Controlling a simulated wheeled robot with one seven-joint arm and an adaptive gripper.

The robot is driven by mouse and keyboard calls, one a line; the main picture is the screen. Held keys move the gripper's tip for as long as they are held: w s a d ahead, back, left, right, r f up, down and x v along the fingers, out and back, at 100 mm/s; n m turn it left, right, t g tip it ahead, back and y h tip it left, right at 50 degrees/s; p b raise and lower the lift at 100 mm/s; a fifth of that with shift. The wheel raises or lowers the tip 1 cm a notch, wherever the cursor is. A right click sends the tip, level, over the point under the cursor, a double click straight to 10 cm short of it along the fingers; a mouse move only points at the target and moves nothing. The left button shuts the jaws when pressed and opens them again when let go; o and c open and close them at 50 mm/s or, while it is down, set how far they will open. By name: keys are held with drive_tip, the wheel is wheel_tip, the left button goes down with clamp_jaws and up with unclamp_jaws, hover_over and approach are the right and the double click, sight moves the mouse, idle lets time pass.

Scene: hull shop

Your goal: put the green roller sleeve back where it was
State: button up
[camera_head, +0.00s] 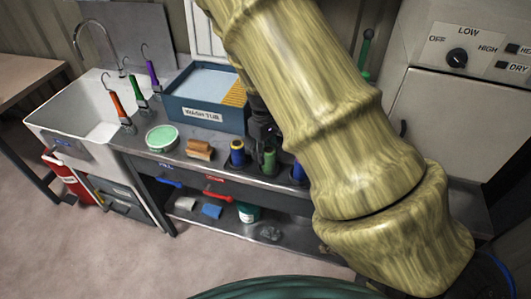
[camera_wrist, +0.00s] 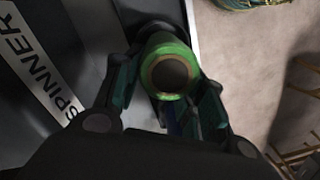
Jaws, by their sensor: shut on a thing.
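The green roller sleeve (camera_head: 269,160) is at the bench's front part, between two blue roller sleeves, one at its left (camera_head: 237,154) and one at its right (camera_head: 299,172). My gripper (camera_head: 262,135) reaches down to it from above and is shut on it. In the wrist view the green sleeve (camera_wrist: 170,65) shows end-on, with a dark round bore, between the two fingers of my gripper (camera_wrist: 168,88). Whether the sleeve touches the bench or sits on a peg cannot be told. Part of a blue thing shows below it in the wrist view.
A blue wash tub (camera_head: 205,113) stands behind the sleeves. Brown blocks (camera_head: 199,150) and a round green-topped tin (camera_head: 161,138) lie to the left, then hooked roller handles and the white sink (camera_head: 70,118). A SPINNER label (camera_wrist: 42,65) shows at the wrist view's left.

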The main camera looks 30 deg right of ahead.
drive_tip(key=shift+f, duration=0.1)
drive_tip(key=o, duration=1)
drive_tip(key=shift+o, duration=0.2)
wheel_tip(320, 180, up, 12)
drive_tip(key=w+p, duration=0.1)
drive_tip(key=p, duration=0.6)
drive_tip(key=shift+d, duration=0.15)
